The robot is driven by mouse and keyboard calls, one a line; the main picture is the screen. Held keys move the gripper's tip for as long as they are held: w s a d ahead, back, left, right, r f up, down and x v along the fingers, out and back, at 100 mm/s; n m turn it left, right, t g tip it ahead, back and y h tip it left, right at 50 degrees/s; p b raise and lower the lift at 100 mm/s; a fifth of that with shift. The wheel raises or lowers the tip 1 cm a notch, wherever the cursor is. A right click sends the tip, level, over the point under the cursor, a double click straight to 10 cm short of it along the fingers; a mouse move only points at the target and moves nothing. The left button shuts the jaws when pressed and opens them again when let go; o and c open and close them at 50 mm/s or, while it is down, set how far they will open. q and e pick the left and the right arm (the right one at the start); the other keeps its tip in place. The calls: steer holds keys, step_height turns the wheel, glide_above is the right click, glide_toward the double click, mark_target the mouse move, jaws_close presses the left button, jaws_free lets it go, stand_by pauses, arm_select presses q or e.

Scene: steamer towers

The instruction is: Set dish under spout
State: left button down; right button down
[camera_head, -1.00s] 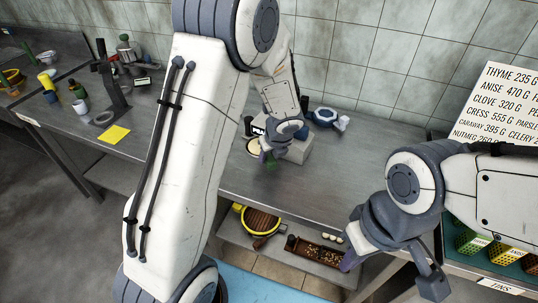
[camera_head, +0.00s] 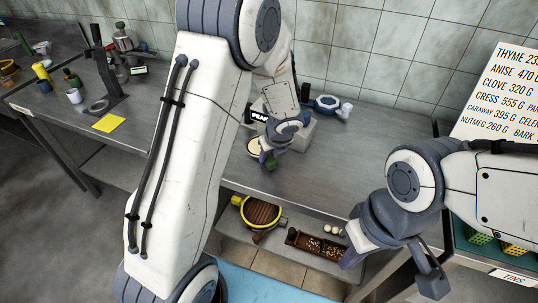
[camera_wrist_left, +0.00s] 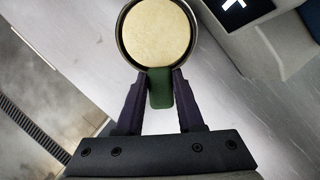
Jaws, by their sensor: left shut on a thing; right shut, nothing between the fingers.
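My left gripper (camera_head: 267,160) is shut on the green handle (camera_wrist_left: 159,88) of a round dish. The dish (camera_wrist_left: 158,35) has a thin dark rim and a flat cream-coloured inside. In the head view the dish (camera_head: 254,146) is beside a grey block-shaped unit (camera_head: 298,136) with a black label whose lettering is partly covered by my wrist. A corner of a pale unit with a black label (camera_wrist_left: 240,10) shows at top right in the wrist view. I cannot make out a spout. My right gripper (camera_head: 351,258) is shut and empty, low in front of the counter.
A blue and white device (camera_head: 325,104) stands behind the unit. A dark stand (camera_head: 103,85), a yellow note (camera_head: 109,123) and cups are on the left. A yellow-rimmed basket (camera_head: 259,212) and a divided tray (camera_head: 318,245) lie on the lower shelf. The counter's right part is clear.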

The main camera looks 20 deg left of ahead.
arm_select(q)
steer(key=shift+f+b, duration=0.4)
steer(key=shift+f, duration=0.1)
steer(key=shift+c, duration=2.2)
jaws_free()
steer(key=shift+r, duration=0.1)
steer(key=p+v, duration=0.2)
steer(key=v, duration=0.8)
steer(key=shift+p, duration=0.4)
steer(key=shift+s+r, duration=0.1)
